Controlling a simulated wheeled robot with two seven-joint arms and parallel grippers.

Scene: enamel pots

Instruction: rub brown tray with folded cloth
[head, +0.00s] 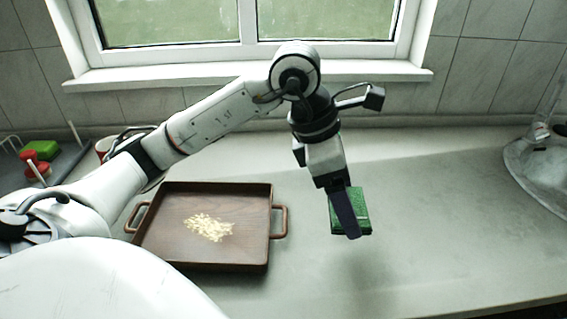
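The brown tray (160,200) lies on the counter left of centre, with a loop handle on its left and right sides. A patch of pale crumbs (208,228) lies on its floor. My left gripper (347,222) points down, to the right of the tray and apart from it. It is shut on the green folded cloth (362,211), with one dark finger across the cloth's near face; the other finger is mostly hidden. The cloth appears to be held above the counter. My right gripper is not in view.
A dark rack (66,165) with pale pegs and red and green pieces stands at the far left. A round grey basin (540,175) is at the right edge. The counter (450,230) between is clear.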

